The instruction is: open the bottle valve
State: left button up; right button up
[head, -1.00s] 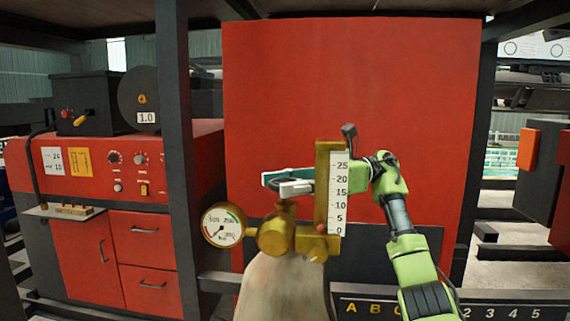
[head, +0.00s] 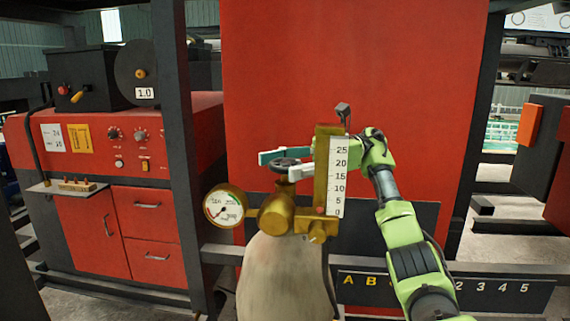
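The grey gas bottle (head: 284,275) stands upright at the lower middle of the head view. On its top is a brass valve body (head: 276,214) with a dark handwheel (head: 284,165). A round pressure gauge (head: 224,206) sits to its left, its needle toward the lower left. A brass flow meter (head: 325,165) with a 0–25 scale stands to its right. My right gripper (head: 280,165) comes from behind the flow meter, with its fingers apart on the far and near sides of the handwheel. Whether they touch it is unclear. My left gripper is not in view.
A large red panel (head: 350,70) stands behind the bottle. A dark upright post (head: 172,140) and a red cabinet with a control panel (head: 80,150) are to the left. A dark lettered rail (head: 450,288) runs low at the right.

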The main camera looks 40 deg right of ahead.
aim_at(285, 163)
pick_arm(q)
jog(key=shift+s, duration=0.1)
pick_arm(e)
jog(key=shift+r, duration=0.1)
jog(key=shift+r, duration=4.9)
jog(key=shift+f, duration=0.1)
